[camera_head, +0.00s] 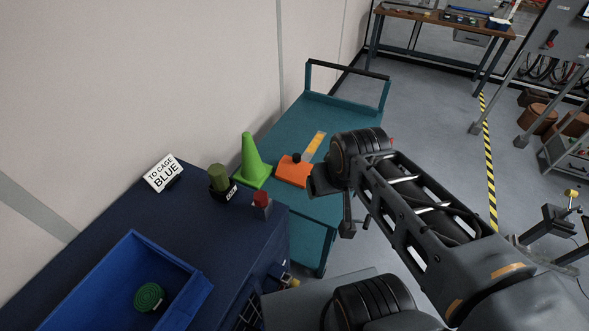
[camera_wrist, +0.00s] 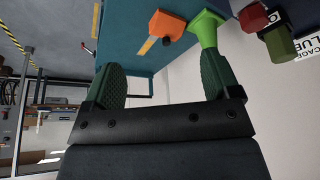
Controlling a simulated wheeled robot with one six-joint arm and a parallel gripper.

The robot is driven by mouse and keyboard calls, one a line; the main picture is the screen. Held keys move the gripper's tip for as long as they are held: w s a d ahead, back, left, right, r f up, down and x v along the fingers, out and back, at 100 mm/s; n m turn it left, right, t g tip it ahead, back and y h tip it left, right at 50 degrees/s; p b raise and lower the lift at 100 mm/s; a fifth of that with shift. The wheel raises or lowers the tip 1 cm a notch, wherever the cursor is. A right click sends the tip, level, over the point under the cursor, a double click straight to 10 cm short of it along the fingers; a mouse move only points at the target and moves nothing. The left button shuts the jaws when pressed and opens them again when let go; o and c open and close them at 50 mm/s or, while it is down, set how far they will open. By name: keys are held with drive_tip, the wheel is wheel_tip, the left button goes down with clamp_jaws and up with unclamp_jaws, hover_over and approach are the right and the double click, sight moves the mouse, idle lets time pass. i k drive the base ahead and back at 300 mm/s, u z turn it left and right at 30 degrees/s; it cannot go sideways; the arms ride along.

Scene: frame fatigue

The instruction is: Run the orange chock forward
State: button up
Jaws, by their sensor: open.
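The orange chock (camera_head: 292,174) sits on the teal cart top (camera_head: 285,133), with a small dark knob at its far edge. A yellow strip (camera_head: 317,143) runs along the cart top from the chock's far side. In the wrist view the chock (camera_wrist: 167,22) shows beyond my fingers, with the strip (camera_wrist: 149,45) beside it. My gripper (camera_wrist: 161,63) is open and empty, its two green pads wide apart. It is apart from the chock, and in the head view it is to the chock's right. My arm hides part of the cart's right side.
A green cone (camera_head: 250,160) stands just left of the chock. A dark blue cabinet (camera_head: 235,235) in front bears a blue bin (camera_head: 135,245) with a green coil, an olive knob (camera_head: 218,176), a red-topped piece (camera_head: 262,200) and a sign (camera_head: 163,174). A wall borders the left.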

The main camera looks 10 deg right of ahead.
sight(293, 171)
drive_tip(key=u, duration=2.75)
drive_tip(key=k, duration=0.9)
drive_tip(key=z, duration=1.75)
drive_tip(key=i, duration=0.5)
drive_tip(key=z, duration=0.05)
